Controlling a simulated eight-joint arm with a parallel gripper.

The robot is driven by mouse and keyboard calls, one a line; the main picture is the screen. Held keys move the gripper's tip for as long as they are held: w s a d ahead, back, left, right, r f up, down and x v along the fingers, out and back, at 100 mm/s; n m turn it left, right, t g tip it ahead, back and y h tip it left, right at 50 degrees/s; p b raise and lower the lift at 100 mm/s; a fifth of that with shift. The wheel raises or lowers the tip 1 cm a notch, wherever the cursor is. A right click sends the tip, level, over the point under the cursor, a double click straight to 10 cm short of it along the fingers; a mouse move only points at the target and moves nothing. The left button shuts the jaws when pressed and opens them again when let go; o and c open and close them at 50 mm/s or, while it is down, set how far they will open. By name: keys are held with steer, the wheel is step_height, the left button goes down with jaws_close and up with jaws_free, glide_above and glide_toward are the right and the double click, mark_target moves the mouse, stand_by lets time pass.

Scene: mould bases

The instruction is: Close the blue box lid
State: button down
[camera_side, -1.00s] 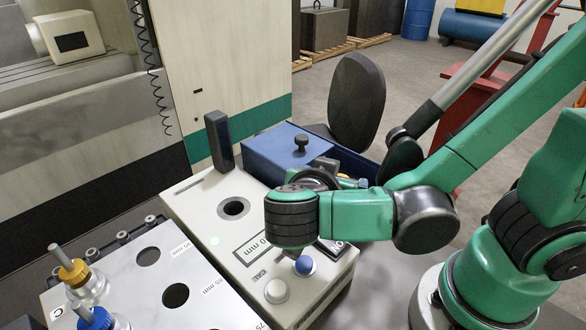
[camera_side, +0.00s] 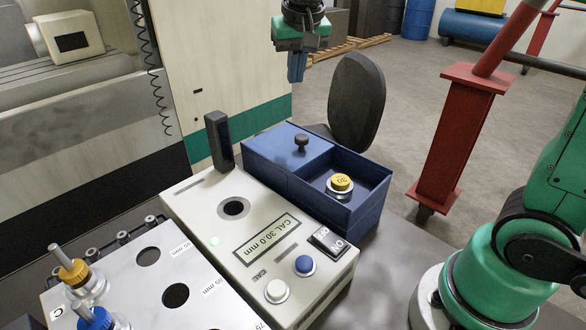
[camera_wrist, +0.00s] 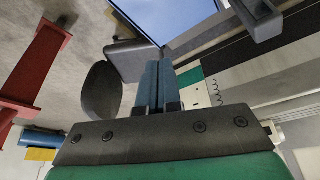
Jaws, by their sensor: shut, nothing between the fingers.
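The blue box (camera_side: 360,208) stands behind the light-coloured calibration unit in the side view. Its flat blue lid (camera_side: 275,145), with a dark knob (camera_side: 301,141), covers the left part of the box. The right part is open, and a yellow-topped piece marked 30 (camera_side: 341,184) sits inside. My gripper (camera_side: 296,78) is raised well above and behind the box, pointing down, shut and empty. Its blue fingers (camera_wrist: 158,85) are together in the wrist view.
A dark oval panel (camera_side: 357,103) rises close behind the box. An upright black block (camera_side: 219,140) stands left of the lid. The calibration unit (camera_side: 200,205), with a blue button (camera_side: 304,265), lies in front. A red post (camera_side: 450,140) stands to the right.

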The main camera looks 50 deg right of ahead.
glide_above(292, 136)
steer(key=f, duration=0.8)
steer(key=shift+w+d+f, duration=0.15)
steer(key=shift+w, duration=0.05)
steer(key=shift+s+a+f, duration=0.25)
steer(key=shift+s+a, duration=0.05)
steer(key=shift+s, duration=0.25)
steer(key=shift+s+a+f, duration=0.2)
steer(key=shift+s+a, duration=0.1)
steer(key=shift+s, duration=0.25)
steer(key=shift+s+a+f, duration=0.1)
steer(key=shift+s+a, duration=0.2)
steer(key=shift+s, duration=0.3)
steer(key=s, duration=1.2)
steer(key=shift+s, duration=0.35)
steer(key=shift+w, duration=0.1)
